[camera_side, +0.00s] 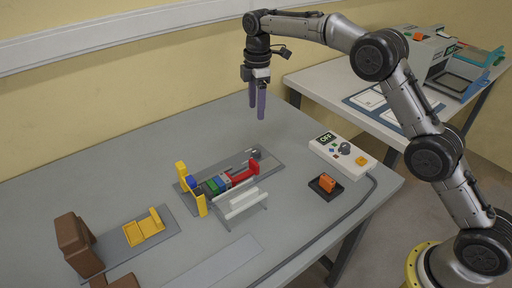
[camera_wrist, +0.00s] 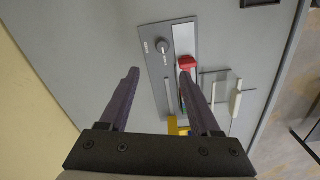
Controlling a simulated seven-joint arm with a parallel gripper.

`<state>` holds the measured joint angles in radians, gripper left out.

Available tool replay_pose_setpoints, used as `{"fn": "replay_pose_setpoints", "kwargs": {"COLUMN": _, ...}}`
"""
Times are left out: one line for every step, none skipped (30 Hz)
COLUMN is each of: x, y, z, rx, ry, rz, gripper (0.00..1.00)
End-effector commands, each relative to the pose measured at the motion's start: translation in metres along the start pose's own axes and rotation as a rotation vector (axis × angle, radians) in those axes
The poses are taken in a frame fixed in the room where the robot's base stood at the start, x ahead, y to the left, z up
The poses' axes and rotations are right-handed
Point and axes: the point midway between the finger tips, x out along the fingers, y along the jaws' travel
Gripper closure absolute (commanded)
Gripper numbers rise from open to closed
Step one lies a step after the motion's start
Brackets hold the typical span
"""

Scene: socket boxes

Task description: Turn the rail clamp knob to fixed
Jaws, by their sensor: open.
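A small round grey knob (camera_side: 255,153) stands on the far right end of the grey rail plate (camera_side: 272,165). It also shows in the wrist view (camera_wrist: 162,46), on the plate (camera_wrist: 154,62) just beyond my fingertips, with small light marks beside it. Its set position is too small to read. My gripper (camera_side: 257,112) hangs above the back of the table, fingers pointing down, well above the knob and apart from it. In the wrist view my gripper (camera_wrist: 160,73) is open, with nothing between its two purple-grey fingers.
The rail carries a red piece (camera_side: 243,173), coloured blocks and yellow end posts (camera_side: 199,203). A white rack (camera_side: 243,204) stands in front. A control box (camera_side: 343,157) reading OFF and an orange switch (camera_side: 327,184) are right. A brown holder (camera_side: 78,243) and yellow tray (camera_side: 145,228) are left.

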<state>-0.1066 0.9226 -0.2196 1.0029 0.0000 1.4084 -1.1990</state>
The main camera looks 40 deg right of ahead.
Motion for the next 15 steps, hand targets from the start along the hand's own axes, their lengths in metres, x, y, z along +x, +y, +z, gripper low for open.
{"fn": "replay_pose_setpoints", "kwargs": {"x": 0.009, "y": -0.001, "z": -0.001, "rx": -0.002, "ry": -0.006, "rz": -0.014, "gripper": 0.36}}
{"fn": "replay_pose_setpoints", "kwargs": {"x": 0.013, "y": -0.001, "z": -0.001, "rx": -0.002, "ry": -0.008, "rz": -0.020, "gripper": 0.36}}
{"fn": "replay_pose_setpoints", "kwargs": {"x": 0.017, "y": -0.001, "z": -0.002, "rx": -0.003, "ry": -0.010, "rz": -0.025, "gripper": 0.36}}
{"fn": "replay_pose_setpoints", "kwargs": {"x": 0.019, "y": -0.002, "z": -0.002, "rx": -0.003, "ry": -0.010, "rz": -0.027, "gripper": 0.36}}
{"fn": "replay_pose_setpoints", "kwargs": {"x": 0.021, "y": -0.002, "z": -0.002, "rx": -0.003, "ry": -0.011, "rz": -0.028, "gripper": 0.36}}
{"fn": "replay_pose_setpoints", "kwargs": {"x": 0.025, "y": -0.003, "z": -0.002, "rx": -0.004, "ry": -0.011, "rz": -0.029, "gripper": 0.36}}
{"fn": "replay_pose_setpoints", "kwargs": {"x": 0.028, "y": -0.003, "z": -0.002, "rx": -0.004, "ry": -0.011, "rz": -0.028, "gripper": 0.36}}
{"fn": "replay_pose_setpoints", "kwargs": {"x": 0.032, "y": -0.003, "z": -0.002, "rx": -0.004, "ry": -0.011, "rz": -0.029, "gripper": 0.36}}
{"fn": "replay_pose_setpoints", "kwargs": {"x": 0.038, "y": -0.003, "z": -0.002, "rx": -0.003, "ry": -0.012, "rz": -0.030, "gripper": 0.36}}
{"fn": "replay_pose_setpoints", "kwargs": {"x": 0.043, "y": -0.004, "z": -0.002, "rx": -0.003, "ry": -0.012, "rz": -0.030, "gripper": 0.36}}
{"fn": "replay_pose_setpoints", "kwargs": {"x": 0.049, "y": -0.004, "z": -0.001, "rx": -0.003, "ry": -0.012, "rz": -0.030, "gripper": 0.36}}
{"fn": "replay_pose_setpoints", "kwargs": {"x": 0.057, "y": -0.004, "z": -0.001, "rx": -0.003, "ry": -0.012, "rz": -0.031, "gripper": 0.36}}
{"fn": "replay_pose_setpoints", "kwargs": {"x": 0.063, "y": -0.004, "z": -0.001, "rx": -0.003, "ry": -0.012, "rz": -0.031, "gripper": 0.36}}
{"fn": "replay_pose_setpoints", "kwargs": {"x": 0.069, "y": -0.005, "z": -0.001, "rx": -0.003, "ry": -0.012, "rz": -0.032, "gripper": 0.36}}
{"fn": "replay_pose_setpoints", "kwargs": {"x": 0.077, "y": -0.005, "z": -0.001, "rx": -0.003, "ry": -0.012, "rz": -0.030, "gripper": 0.36}}
